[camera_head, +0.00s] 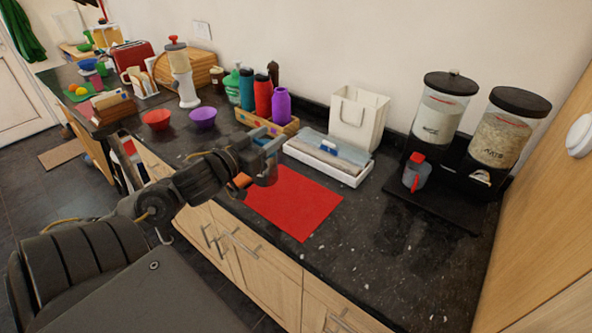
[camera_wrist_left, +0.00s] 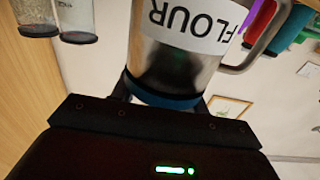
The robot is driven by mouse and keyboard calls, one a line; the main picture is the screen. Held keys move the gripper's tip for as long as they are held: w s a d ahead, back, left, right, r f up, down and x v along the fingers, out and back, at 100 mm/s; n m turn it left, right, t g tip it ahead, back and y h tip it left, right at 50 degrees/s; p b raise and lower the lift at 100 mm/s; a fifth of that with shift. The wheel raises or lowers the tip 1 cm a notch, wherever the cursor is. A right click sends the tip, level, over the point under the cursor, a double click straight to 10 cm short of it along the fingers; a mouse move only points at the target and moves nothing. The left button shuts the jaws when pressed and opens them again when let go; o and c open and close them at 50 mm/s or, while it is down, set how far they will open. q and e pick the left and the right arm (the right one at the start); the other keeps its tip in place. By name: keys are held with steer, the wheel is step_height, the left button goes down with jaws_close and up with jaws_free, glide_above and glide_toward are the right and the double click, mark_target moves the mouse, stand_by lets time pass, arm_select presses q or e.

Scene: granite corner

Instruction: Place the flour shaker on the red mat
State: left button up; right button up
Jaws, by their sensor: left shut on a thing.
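The flour shaker (camera_wrist_left: 180,62) is a shiny metal cup with a white FLOUR label, a side handle and a blue band at one end. The label reads upside down in the left wrist view. My left gripper (camera_wrist_left: 165,98) is shut on it at the blue-banded end. In the head view my left gripper (camera_head: 268,163) is over the far-left part of the red mat (camera_head: 300,205), and the shaker is hard to make out against the gripper there. The visible part of the mat is bare. Any gap between shaker and mat is unclear. My right gripper is out of view.
Behind the mat are a white tray (camera_head: 325,168) and a wooden caddy (camera_head: 262,123) of bottles. Dispensers (camera_head: 437,110) stand at the right with a red-capped container (camera_head: 416,173) below. Red (camera_head: 157,120) and purple (camera_head: 203,117) bowls are left. Counter right of the mat is clear.

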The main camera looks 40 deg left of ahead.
arm_select(q)
steer(key=w+f, duration=0.9)
steer(key=f, duration=0.2)
steer(key=shift+w+d, duration=0.2)
steer(key=shift+w, duration=0.2)
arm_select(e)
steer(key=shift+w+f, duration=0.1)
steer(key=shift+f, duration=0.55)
arm_select(q)
steer(key=shift+f, duration=0.1)
steer(key=o, duration=1.4)
